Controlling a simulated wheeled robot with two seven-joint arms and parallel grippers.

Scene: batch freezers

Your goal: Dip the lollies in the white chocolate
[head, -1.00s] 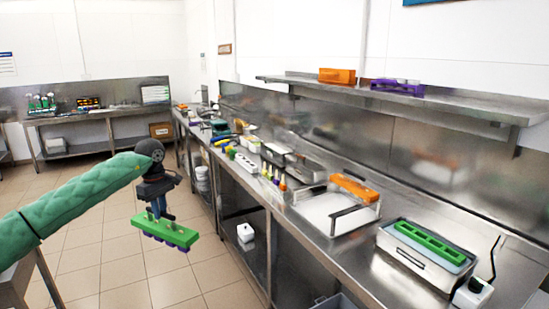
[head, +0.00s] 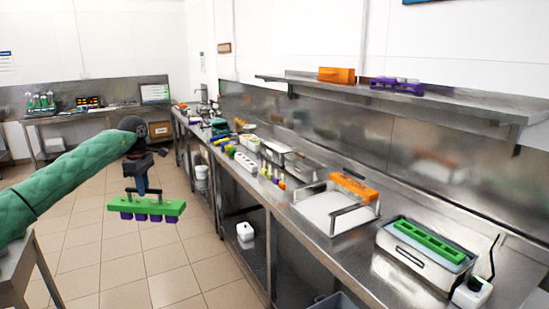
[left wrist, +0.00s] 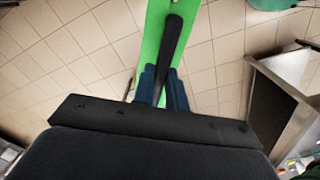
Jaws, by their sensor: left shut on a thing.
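My left gripper (head: 141,186) is shut on the dark handle of a green lolly holder (head: 157,207), with several purple lollies (head: 140,217) hanging below it. It hangs in the air over the floor, left of the counter and apart from it. In the left wrist view the gripper (left wrist: 162,90) grips the dark handle (left wrist: 172,45) above the green holder (left wrist: 155,40). A steel pan with pale contents (head: 330,209) stands on the counter, an orange holder (head: 353,187) at its back edge. I cannot tell which vessel holds white chocolate. My right gripper is not in view.
A steel bath (head: 425,270) with a green holder (head: 430,240) stands at the counter's near right. A white bottle (head: 472,291) is beside it. Small bottles and containers crowd the far counter. A shelf (head: 400,98) overhangs the back. The floor (head: 180,265) is clear.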

